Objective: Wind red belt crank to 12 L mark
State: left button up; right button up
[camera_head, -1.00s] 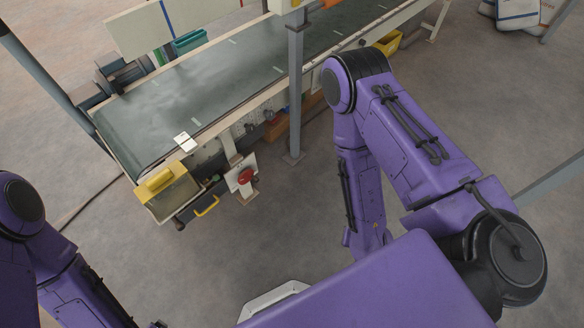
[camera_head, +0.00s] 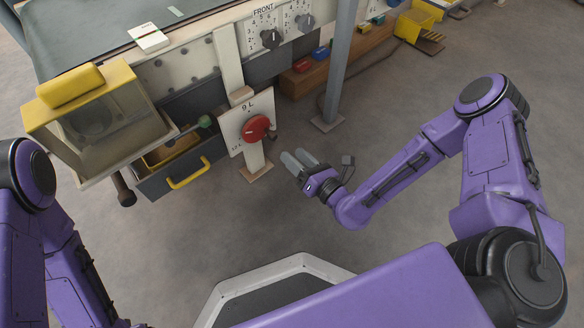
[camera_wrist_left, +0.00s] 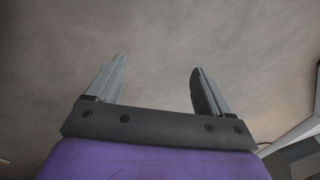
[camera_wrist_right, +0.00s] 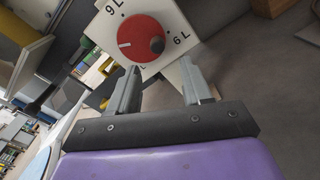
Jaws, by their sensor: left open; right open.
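The red crank (camera_head: 256,128) is a round red disc with a dark knob, mounted on a white dial plate (camera_head: 234,132) on a post by the conveyor. The right wrist view shows the red disc (camera_wrist_right: 143,36) closer, with a white line on it and a dark knob (camera_wrist_right: 157,45). Marks "9 L" and "6 L" are readable there; other marks are partly hidden. My right gripper (camera_head: 290,161) is open and empty, a little right of and below the crank, apart from it. My left gripper (camera_wrist_left: 158,85) is open and empty over bare floor in the left wrist view.
A grey drawer with a yellow handle (camera_head: 190,174) stands open left of the crank. A yellow-lidded clear box (camera_head: 95,110) is further left. Black selector knobs (camera_head: 270,39) sit above the crank. A grey post (camera_head: 338,70) stands to the right. Floor in front is clear.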

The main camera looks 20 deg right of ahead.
aim_at(275, 139)
pick_arm(q)
jog(key=shift+a+f, duration=0.1)
jog(key=shift+f, duration=0.05)
jog(key=shift+w+a+f+t+b, duration=0.6)
jog(key=shift+w+a+f+b, duration=0.1)
jog(key=shift+w, duration=0.15)
pick_arm(e)
jog(key=x, duration=0.8)
jog(key=shift+w+a, duration=0.25)
jog(key=shift+w, duration=0.05)
pick_arm(q)
jog(key=shift+w+a+f+t+y, duration=0.1)
jog(key=shift+w+a+t+y, duration=0.2)
jog(key=shift+w, duration=0.1)
pick_arm(e)
jog(key=shift+w+a+r, duration=0.15)
jog(key=shift+w+a, duration=0.05)
jog(key=shift+w, duration=0.5)
jog(key=shift+w+r, duration=0.15)
grip_shut()
jog(key=shift+r, duration=0.1)
